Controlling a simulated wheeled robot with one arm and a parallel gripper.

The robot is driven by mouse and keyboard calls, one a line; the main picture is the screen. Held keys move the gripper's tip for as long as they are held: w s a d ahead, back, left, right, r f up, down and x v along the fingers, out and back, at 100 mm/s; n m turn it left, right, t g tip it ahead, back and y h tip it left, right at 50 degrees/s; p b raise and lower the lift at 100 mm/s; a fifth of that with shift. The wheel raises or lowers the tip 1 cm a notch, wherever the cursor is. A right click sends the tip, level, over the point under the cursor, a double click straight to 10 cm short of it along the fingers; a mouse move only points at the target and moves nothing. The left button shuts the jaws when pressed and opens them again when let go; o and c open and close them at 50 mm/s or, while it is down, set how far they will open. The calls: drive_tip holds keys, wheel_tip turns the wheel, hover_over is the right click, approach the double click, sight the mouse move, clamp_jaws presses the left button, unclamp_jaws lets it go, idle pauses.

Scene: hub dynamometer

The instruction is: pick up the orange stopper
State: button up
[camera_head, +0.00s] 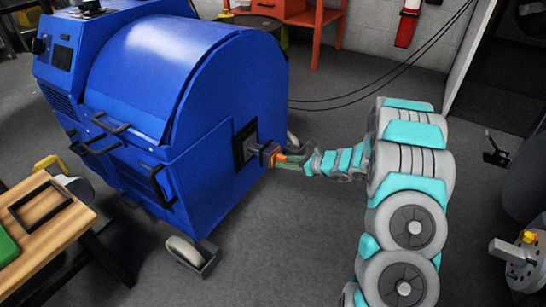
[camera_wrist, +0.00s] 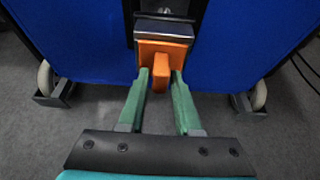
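The orange stopper (camera_wrist: 174,50) sits at a dark, metal-topped fitting (camera_wrist: 163,30) on the blue machine's side. A narrower orange tab (camera_wrist: 160,72) sticks out from it towards me. My gripper (camera_wrist: 161,78) has its two green fingertips on either side of this tab, very close to it. Whether both fingers press on the tab is too fine to tell. In the head view, my gripper (camera_head: 284,160) reaches the orange stopper (camera_head: 277,155) from the right, and the fingers partly hide it.
The large blue machine (camera_head: 215,95) stands on casters (camera_head: 187,250) on grey floor. A wooden-topped table (camera_head: 45,215) is at the lower left. A red shelf stand (camera_head: 318,20) is by the back wall. Floor in front of the machine is clear.

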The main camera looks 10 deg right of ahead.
clamp_jaws()
drive_tip(key=shift+r, duration=0.1)
idle(0.6)
